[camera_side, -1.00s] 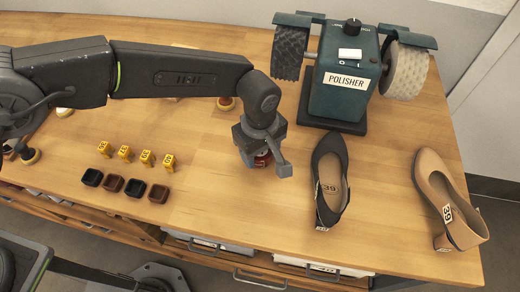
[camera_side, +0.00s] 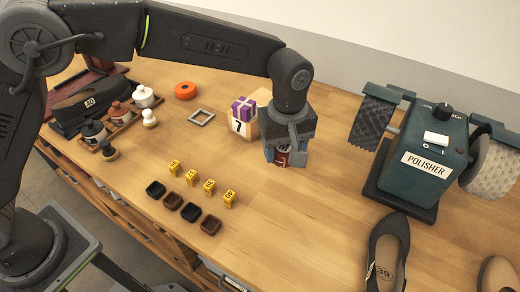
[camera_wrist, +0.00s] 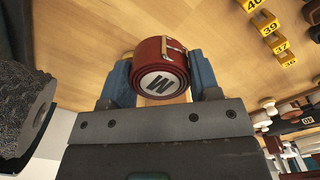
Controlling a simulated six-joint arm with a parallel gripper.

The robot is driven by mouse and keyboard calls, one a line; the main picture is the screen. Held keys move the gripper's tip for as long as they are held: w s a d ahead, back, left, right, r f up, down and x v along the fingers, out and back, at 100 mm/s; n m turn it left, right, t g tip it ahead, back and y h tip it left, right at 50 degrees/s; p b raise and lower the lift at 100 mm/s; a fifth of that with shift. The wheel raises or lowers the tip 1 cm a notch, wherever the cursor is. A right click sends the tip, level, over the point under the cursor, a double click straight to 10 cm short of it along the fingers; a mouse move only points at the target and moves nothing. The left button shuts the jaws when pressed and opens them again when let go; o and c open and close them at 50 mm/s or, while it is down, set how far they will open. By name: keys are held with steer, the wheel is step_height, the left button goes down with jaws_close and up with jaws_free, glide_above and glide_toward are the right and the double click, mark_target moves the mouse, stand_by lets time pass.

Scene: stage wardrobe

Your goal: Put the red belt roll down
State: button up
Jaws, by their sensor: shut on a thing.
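The red belt roll (camera_wrist: 162,68) is a dark red coil with a metal buckle and a white round label with a letter. My gripper (camera_wrist: 160,80) is shut on it, one blue finger on each side. In the side view my gripper (camera_side: 286,158) points down over the wooden table, and a small part of the red roll (camera_side: 283,157) shows between the fingers. I cannot tell whether the roll touches the table.
The polisher (camera_side: 425,160) is right, a black shoe (camera_side: 387,260) front right. Yellow number tags (camera_side: 192,178) and small trays (camera_side: 190,212) lie front left. Table in front is bare.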

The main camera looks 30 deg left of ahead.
steer(key=w+a+r+n, duration=0.15)
steer(key=a+n, duration=0.65)
steer(key=a, duration=2.1)
steer(key=s+a+f+n, duration=0.1)
steer(key=s+a+n, duration=0.9)
steer(key=s+a, duration=1)
glide_above(132, 139)
step_height(132, 139, down, 7)
steer(key=shift+f, duration=2.05)
steer(key=shift+f, duration=0.15)
steer(key=o, duration=0.7)
